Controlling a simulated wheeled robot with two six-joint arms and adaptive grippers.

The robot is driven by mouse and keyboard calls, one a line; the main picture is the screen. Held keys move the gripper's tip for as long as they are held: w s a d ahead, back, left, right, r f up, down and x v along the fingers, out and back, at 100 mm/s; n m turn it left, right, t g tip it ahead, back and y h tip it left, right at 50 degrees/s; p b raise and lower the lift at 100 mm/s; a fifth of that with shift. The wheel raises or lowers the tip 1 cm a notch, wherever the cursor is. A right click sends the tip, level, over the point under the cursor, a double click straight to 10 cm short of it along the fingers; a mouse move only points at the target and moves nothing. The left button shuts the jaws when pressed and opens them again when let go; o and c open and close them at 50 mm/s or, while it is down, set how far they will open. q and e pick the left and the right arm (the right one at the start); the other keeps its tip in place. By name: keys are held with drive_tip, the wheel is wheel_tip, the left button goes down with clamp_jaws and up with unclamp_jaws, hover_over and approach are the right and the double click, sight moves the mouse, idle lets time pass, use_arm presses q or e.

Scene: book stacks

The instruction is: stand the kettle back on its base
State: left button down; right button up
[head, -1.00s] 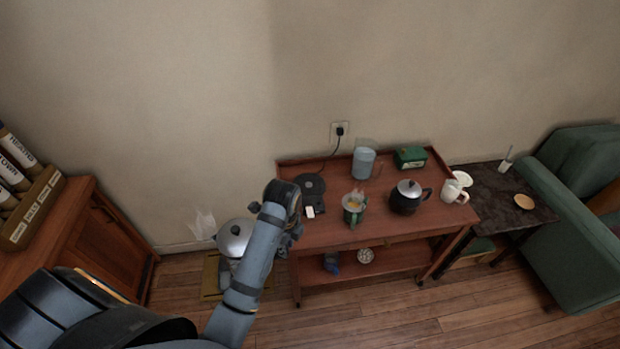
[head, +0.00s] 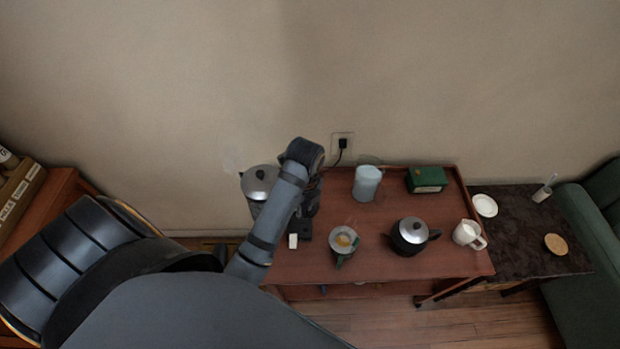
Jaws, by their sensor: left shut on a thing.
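The kettle (head: 259,181), silver with a dark lid knob, is held up, roughly upright, near the back left corner of the wooden trolley. Faint steam shows at its left. My left gripper (head: 308,203) is shut on the kettle, on its right side; my forearm covers part of the kettle and the grip. The dark base (head: 306,229) is on the trolley's left end, mostly hidden behind my arm and gripper. The kettle is apart from it, to its left in the picture. My right gripper is out of view.
On the trolley (head: 390,275) are a white block (head: 293,241), a green mug (head: 343,243), a bluish jar (head: 366,183), a green box (head: 427,180), a black teapot (head: 409,237) and a white jug (head: 467,234). A wall socket (head: 342,145) is behind. A dark side table (head: 520,230) stands right.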

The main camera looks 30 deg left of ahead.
use_arm(q)
drive_tip(key=shift+w+r, duration=0.1)
drive_tip(key=shift+s+r, duration=0.15)
drive_tip(key=shift+s, duration=0.05)
drive_tip(key=shift+w+d, duration=0.1)
drive_tip(key=shift+w, duration=0.25)
drive_tip(key=w+d+f+p, duration=0.1)
drive_tip(key=w+f, duration=1.1)
drive_tip(key=f, duration=0.1)
drive_tip(key=shift+w+d, duration=0.15)
drive_tip(key=shift+w, duration=0.25)
drive_tip(key=c, duration=1.2)
unclamp_jaws()
drive_tip(key=shift+s, duration=0.1)
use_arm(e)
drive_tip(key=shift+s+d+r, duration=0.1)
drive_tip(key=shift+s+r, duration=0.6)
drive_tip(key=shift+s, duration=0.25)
use_arm(q)
drive_tip(key=shift+d+r, duration=0.1)
drive_tip(key=shift+r, duration=0.05)
